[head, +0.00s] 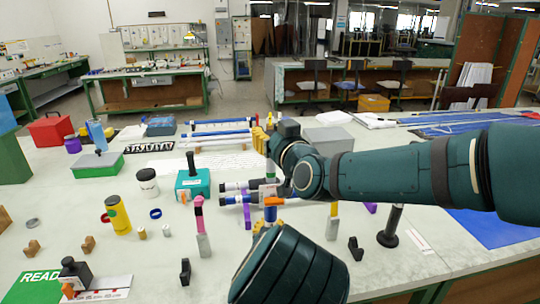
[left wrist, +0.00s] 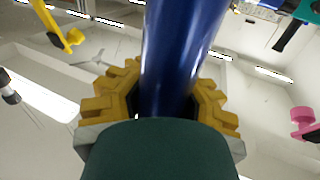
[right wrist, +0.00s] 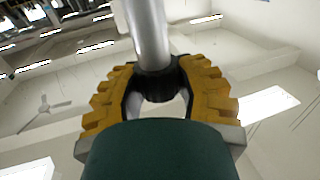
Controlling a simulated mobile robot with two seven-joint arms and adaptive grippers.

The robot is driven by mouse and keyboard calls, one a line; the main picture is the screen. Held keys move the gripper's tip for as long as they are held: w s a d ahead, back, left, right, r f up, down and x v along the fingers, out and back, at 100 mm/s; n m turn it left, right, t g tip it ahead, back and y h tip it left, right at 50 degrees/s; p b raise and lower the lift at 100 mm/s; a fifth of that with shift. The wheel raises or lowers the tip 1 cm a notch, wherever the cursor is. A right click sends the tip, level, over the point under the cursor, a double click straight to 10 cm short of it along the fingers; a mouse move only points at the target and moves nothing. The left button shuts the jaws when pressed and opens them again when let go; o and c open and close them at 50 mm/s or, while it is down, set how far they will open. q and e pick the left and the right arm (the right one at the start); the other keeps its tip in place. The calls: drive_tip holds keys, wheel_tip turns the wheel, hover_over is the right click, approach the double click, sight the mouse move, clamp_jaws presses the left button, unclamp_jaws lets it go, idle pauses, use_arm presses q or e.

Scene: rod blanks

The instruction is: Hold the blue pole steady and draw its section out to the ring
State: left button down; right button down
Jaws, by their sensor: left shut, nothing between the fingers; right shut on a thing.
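The blue pole (left wrist: 185,45) runs up through the left wrist view, in line with the gap between my left gripper's (left wrist: 163,112) yellow fingers. Its blue end (head: 270,213) shows small in the head view, under an orange collar (head: 272,201). My left gripper is shut beside the pole without a grip on it; the exact contact is hidden. My right gripper (right wrist: 160,100) is shut on the silver section (right wrist: 148,30) at its black end piece (right wrist: 158,80). In the head view the right gripper (head: 263,140) is above the left. I cannot make out the ring clearly.
A black stand (head: 391,228) is at the right.

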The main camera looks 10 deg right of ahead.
wheel_tip(320, 180, up, 6)
drive_tip(key=c, duration=0.6)
unclamp_jaws()
drive_tip(key=shift+s, duration=0.15)
drive_tip(key=v, duration=1.1)
drive_tip(key=shift+s, duration=0.35)
drive_tip(key=shift+d+f, duration=0.1)
